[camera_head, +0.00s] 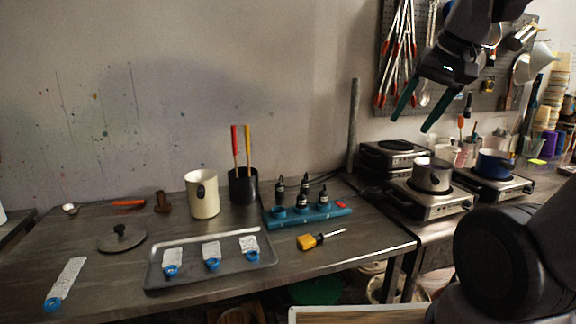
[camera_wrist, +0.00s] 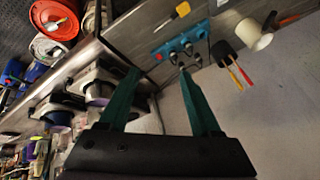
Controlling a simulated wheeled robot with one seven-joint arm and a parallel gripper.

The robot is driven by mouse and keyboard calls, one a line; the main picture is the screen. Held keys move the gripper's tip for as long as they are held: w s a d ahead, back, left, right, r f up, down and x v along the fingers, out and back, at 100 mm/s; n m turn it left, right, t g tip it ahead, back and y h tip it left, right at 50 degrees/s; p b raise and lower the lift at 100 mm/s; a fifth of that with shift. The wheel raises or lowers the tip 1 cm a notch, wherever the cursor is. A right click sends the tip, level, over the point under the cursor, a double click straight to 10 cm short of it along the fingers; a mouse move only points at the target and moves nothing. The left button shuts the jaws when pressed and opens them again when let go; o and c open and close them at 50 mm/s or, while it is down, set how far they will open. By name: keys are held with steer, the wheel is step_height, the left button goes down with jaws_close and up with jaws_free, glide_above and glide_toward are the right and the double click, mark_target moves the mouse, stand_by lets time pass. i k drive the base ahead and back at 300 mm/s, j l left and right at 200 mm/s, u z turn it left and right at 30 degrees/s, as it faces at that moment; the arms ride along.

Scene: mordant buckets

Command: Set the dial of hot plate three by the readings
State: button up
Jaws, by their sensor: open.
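My gripper (camera_head: 410,124) is open and empty, raised in front of the pegboard above the hot plates. Its two green fingers (camera_wrist: 159,76) stand apart in the wrist view. One hot plate (camera_head: 397,145) at the back has no pot on it. A nearer hot plate (camera_head: 428,203) carries a steel pot (camera_head: 432,175). A right-hand hot plate (camera_head: 508,190) carries a blue pot (camera_head: 494,164). Their front knobs are too small to read, and I cannot tell which is number three. Three white slips (camera_head: 211,250) with blue ends lie on a grey tray (camera_head: 210,275); their writing is unreadable.
Another blue-ended slip (camera_head: 68,280) lies at the table's left. A blue power strip (camera_head: 310,215) with black plugs and a yellow-handled tool (camera_head: 309,242) lie near the table's right end. A cream pot (camera_head: 202,197) and a black holder (camera_head: 242,188) stand behind the tray.

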mark_target(467, 205)
steer(key=z, duration=1.05)
steer(key=i+j+u, duration=0.2)
steer(key=i+u, duration=0.2)
steer(key=i, duration=0.15)
